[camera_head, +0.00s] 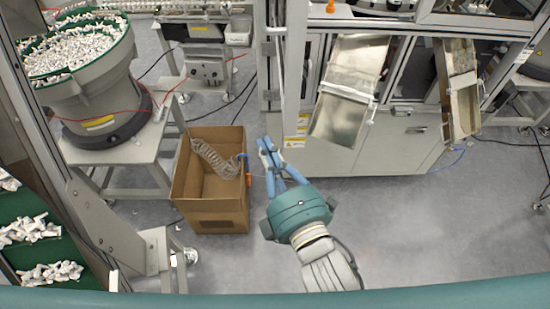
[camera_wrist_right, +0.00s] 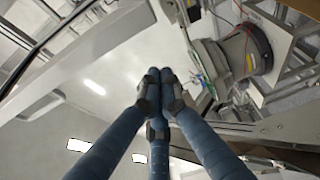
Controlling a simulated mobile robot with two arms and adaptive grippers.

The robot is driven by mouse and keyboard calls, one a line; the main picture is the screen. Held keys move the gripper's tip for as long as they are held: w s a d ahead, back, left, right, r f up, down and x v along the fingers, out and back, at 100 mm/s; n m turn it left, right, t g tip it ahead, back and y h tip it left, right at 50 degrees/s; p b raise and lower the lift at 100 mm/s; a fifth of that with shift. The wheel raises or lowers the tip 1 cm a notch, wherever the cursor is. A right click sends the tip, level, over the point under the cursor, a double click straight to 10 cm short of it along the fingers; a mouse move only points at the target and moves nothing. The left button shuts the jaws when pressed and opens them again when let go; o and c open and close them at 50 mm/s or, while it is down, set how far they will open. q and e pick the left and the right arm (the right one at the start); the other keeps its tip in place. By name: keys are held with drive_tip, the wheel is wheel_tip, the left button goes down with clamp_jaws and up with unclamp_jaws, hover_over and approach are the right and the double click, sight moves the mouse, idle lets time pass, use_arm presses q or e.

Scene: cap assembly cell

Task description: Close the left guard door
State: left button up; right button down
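My right gripper (camera_head: 268,150) reaches up from the bottom middle in the head view, beside the machine cabinet's left corner. Its blue fingers are drawn together, and their tips also meet in the right wrist view (camera_wrist_right: 160,80). I see nothing clearly held between them. A tall pale upright (camera_head: 290,75) with a white handle-like piece (camera_head: 276,31) stands at the cabinet's left front, just beyond the fingers. It may be the left guard door seen edge-on, but I cannot tell for sure. Whether the fingers touch it is unclear. My left gripper is out of view.
A cardboard box (camera_head: 215,215) with a coiled clear hose (camera_head: 215,158) stands left of my gripper. A bowl feeder (camera_head: 90,70) full of white parts is further left. Two metal chutes (camera_head: 345,95) (camera_head: 460,95) lean from the machine.

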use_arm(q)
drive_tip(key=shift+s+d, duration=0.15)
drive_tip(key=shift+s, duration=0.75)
use_arm(e)
drive_tip(key=w, duration=0.1)
drive_tip(key=w+d, duration=0.1)
drive_tip(key=w, duration=0.1)
drive_tip(key=w+d, duration=0.1)
drive_tip(key=shift+w+d, duration=0.2)
drive_tip(key=shift+d, duration=0.05)
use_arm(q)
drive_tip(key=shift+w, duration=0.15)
use_arm(e)
drive_tip(key=shift+a, duration=0.1)
